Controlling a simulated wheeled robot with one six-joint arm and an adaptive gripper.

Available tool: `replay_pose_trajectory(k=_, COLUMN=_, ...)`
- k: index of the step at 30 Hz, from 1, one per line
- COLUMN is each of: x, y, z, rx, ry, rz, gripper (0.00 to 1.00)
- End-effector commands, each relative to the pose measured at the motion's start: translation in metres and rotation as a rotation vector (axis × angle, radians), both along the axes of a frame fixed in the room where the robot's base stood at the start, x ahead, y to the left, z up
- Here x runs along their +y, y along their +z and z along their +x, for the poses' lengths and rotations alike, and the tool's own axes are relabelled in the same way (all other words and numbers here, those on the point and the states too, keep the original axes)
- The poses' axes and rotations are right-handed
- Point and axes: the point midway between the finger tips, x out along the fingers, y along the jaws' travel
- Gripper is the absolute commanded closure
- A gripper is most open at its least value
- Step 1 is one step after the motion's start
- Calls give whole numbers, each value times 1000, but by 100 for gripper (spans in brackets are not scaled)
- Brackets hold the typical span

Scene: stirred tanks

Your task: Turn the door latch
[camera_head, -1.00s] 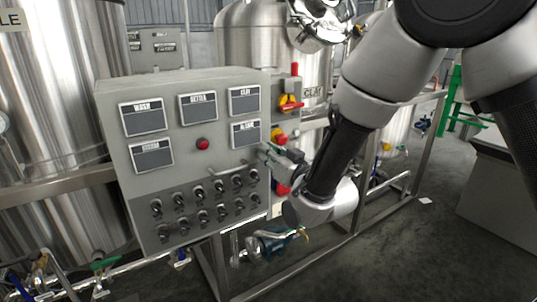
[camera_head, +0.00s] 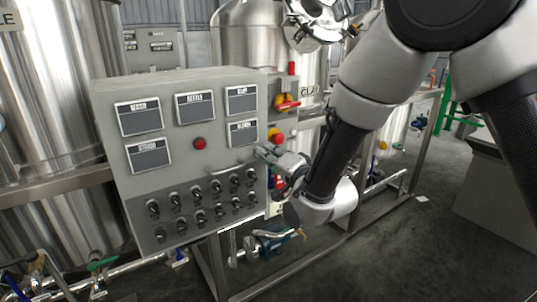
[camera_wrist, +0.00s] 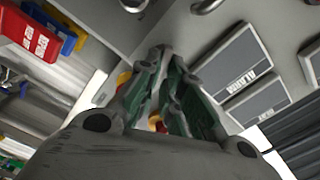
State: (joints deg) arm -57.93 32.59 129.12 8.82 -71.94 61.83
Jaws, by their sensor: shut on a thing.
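The grey control cabinet (camera_head: 185,160) stands left of my arm in the head view. The cabinet door looks closed.
A bent grey handle (camera_head: 232,167) and several black knobs sit on the cabinet front, with a red button (camera_head: 199,143) left. A red-yellow switch (camera_head: 287,102) is just right of the cabinet. Steel tanks (camera_head: 60,100) stand behind.

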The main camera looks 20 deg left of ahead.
Motion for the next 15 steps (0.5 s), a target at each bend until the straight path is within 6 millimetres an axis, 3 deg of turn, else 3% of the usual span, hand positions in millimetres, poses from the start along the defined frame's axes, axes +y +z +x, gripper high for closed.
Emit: replay_pose_trajectory(k=15, x=-1, y=-6, z=1, rx=283, ry=-2, rz=240, gripper=100)
